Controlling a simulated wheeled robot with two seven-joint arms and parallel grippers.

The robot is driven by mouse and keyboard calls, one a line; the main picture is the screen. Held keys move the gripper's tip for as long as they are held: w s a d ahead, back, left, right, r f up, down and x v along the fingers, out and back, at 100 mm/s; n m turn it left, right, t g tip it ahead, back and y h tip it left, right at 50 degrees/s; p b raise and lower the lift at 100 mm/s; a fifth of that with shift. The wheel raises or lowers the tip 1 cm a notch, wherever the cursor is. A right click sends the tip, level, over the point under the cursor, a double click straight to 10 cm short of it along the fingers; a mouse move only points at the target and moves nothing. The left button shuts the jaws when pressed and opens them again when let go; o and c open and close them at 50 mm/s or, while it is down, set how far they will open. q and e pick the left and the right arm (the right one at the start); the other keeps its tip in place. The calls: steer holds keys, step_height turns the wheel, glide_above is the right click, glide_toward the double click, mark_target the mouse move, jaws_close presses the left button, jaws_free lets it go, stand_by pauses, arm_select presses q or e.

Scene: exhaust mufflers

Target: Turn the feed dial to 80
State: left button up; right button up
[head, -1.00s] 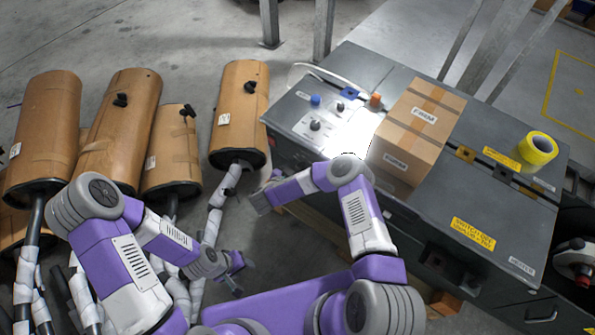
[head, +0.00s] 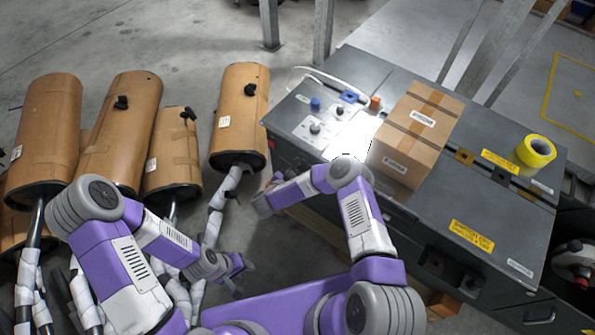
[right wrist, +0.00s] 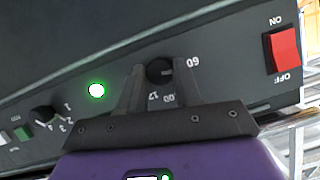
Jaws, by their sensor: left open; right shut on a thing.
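The dial between my right fingers, a round black knob (right wrist: 159,71), sits on the dark front panel in the right wrist view. Inverted numbers are printed around it; "60" shows at its right, others below are partly hidden, and its pointer cannot be read. My right gripper (right wrist: 160,84) is shut on this knob, one finger on each side. In the head view my right gripper (head: 262,205) is at the left end of the grey cabinet (head: 465,270), and the dial is hidden there. My left gripper (head: 240,268) is open and empty, low in front of my body.
The panel also has a lit green lamp (right wrist: 96,90), a smaller knob (right wrist: 45,115) and a red ON/OFF switch (right wrist: 285,48). A cardboard box (head: 420,125) and yellow tape roll (head: 536,151) stand on the cabinet. Several wrapped mufflers (head: 120,130) stand at left.

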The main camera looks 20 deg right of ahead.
steer(key=shift+s+m+t+y+p, duration=0.1)
steer(key=shift+m+t+y+p, duration=0.4)
steer(key=shift+m+p, duration=0.5)
steer(key=shift+f+m+t, duration=0.1)
steer(key=shift+m+t, duration=0.5)
steer(key=shift+m, duration=0.2)
steer(key=shift+s+m+t+y, duration=0.1)
steer(key=shift+m+t+y, duration=0.3)
steer(key=shift+m, duration=0.3)
steer(key=shift+f, duration=0.1)
steer(key=o, duration=1)
steer(key=shift+d, duration=0.1)
steer(key=shift+o, duration=0.2)
